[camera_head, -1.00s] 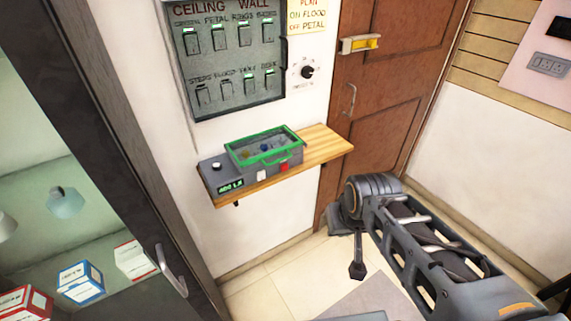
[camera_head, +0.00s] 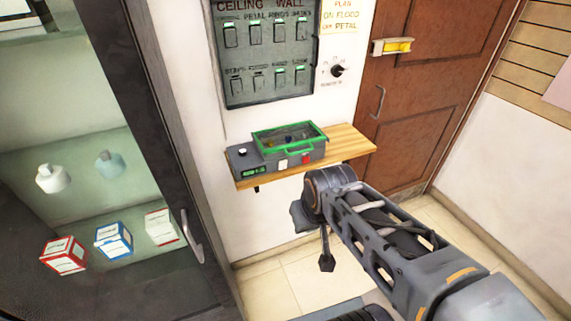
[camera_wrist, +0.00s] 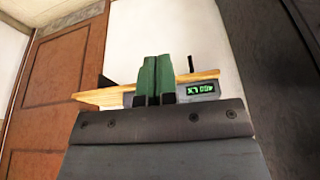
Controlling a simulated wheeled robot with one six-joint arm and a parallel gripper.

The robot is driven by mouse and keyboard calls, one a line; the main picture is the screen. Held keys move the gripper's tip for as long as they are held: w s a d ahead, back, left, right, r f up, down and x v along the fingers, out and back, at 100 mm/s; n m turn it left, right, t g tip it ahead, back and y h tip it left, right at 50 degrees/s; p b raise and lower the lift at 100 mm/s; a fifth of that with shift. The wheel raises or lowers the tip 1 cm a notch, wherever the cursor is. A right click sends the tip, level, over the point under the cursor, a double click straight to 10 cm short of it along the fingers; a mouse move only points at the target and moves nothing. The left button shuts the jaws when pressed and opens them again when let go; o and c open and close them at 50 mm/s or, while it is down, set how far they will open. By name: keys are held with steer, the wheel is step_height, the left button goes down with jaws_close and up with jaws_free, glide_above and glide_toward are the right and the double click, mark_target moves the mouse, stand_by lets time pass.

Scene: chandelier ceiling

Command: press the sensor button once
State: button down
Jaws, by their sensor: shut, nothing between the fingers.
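A grey sensor box (camera_head: 268,170) with a green-framed clear lid (camera_head: 290,137) sits on a wooden wall shelf (camera_head: 352,146). A small white round part is on its top left (camera_head: 242,152). Its front has a green-lit display (camera_head: 254,171), a white button or switch (camera_head: 283,164) and a red button (camera_head: 307,159). I cannot tell which is the sensor button. In the wrist view the display (camera_wrist: 199,89) reads upside down beside my gripper (camera_wrist: 154,62). My gripper's green fingers are shut together, empty, and hide part of the box. Contact is not visible.
A wall panel of switches (camera_head: 265,52) and a dial (camera_head: 338,70) are above the shelf. A brown door (camera_head: 425,90) stands to the right. A dark-framed glass cabinet (camera_head: 165,120) with boxes and bottles stands at the left. Tiled floor (camera_head: 300,285) shows below the shelf.

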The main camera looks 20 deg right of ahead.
stand_by(0.3)
steer(key=w+d+f+m+g+y+p, duration=0.1)
steer(key=w+f+m+y+p, duration=0.1)
steer(key=w+m+y, duration=0.5)
steer(key=w+d+f+m+g+y+p, duration=0.1)
steer(key=w+f+m+y+p, duration=0.15)
steer(key=m, duration=0.95)
steer(key=w+d+f+m+t+y, duration=0.1)
steer(key=w+d+f+m+t, duration=0.1)
steer(key=m, duration=0.5)
steer(key=w+d+f+m+t+y+p, duration=0.1)
steer(key=w+d+f+m+t+y, duration=0.1)
steer(key=w+d+m+t, duration=0.2)
steer(key=d+m+t, duration=0.2)
steer(key=d+m, duration=0.1)
steer(key=d, duration=0.1)
steer(key=shift+w+t, duration=0.35)
steer(key=shift+t, duration=0.05)
steer(key=shift+y, duration=0.25)
